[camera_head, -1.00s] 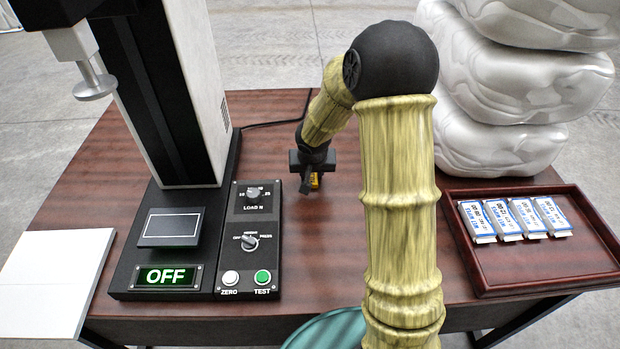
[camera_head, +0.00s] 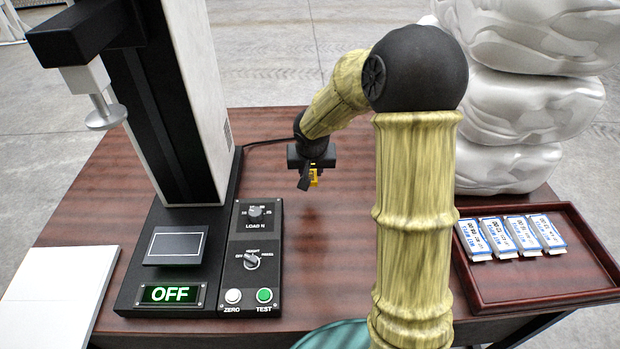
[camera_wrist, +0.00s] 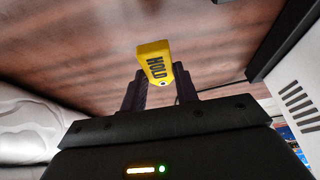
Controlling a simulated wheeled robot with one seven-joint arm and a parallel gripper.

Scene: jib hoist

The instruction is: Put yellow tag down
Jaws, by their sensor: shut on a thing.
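The yellow tag (camera_wrist: 154,62) reads "HOLD" and has a small hole near its end. In the wrist view it sits between the fingers of my gripper (camera_wrist: 160,92), its lettered part sticking out beyond them. In the head view my gripper (camera_head: 310,178) is shut on the tag (camera_head: 313,177) and holds it over the middle of the brown table (camera_head: 330,240), to the right of the control panel. The gap between tag and tabletop is hard to judge.
A test stand with an OFF display (camera_head: 170,294) and a control panel (camera_head: 252,258) stands at left. A white board (camera_head: 55,290) lies at the left edge. A red-brown tray (camera_head: 540,297) with several labelled packets is at right, before stacked silvery sacks (camera_head: 530,100). Bare table lies around my gripper.

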